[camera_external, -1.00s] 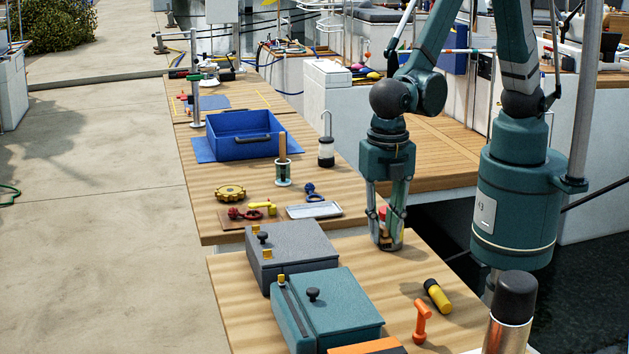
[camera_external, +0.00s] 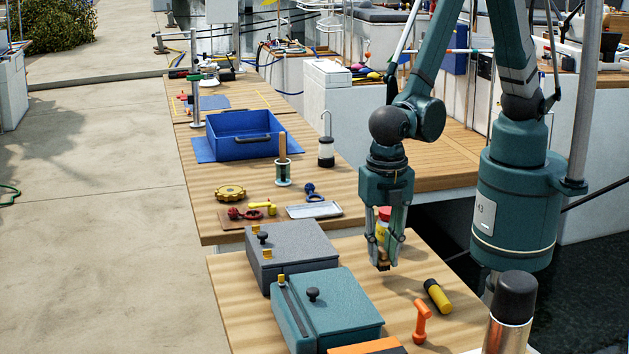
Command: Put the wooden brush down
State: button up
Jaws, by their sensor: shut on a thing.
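My gripper (camera_external: 384,262) is low over the near wooden table, right of the grey box, fingers pointing down. It is shut on a small brown and dark piece, which I take to be the wooden brush (camera_external: 384,256). The fingers hide most of it. Its lower end is close to the tabletop; I cannot tell whether it touches. A red-capped, yellowish item (camera_external: 384,214) shows between the fingers, apparently behind them.
The grey box (camera_external: 293,243) and teal box (camera_external: 335,315) stand left of my gripper. A yellow-black torch (camera_external: 437,296), an orange tool (camera_external: 421,322) and a steel flask (camera_external: 508,320) are nearer. Bare tabletop surrounds the gripper's front. A blue bin (camera_external: 225,148) stands farther back.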

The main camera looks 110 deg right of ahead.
aim_at(382, 263)
jog(key=shift+f, duration=1.4)
jog(key=shift+f+b, duration=0.15)
jog(key=shift+b, duration=0.15)
jog(key=o, duration=0.8)
jog(key=shift+o, duration=0.2)
jog(key=shift+r+p, duration=0.85)
jog(key=shift+r, duration=5.35)
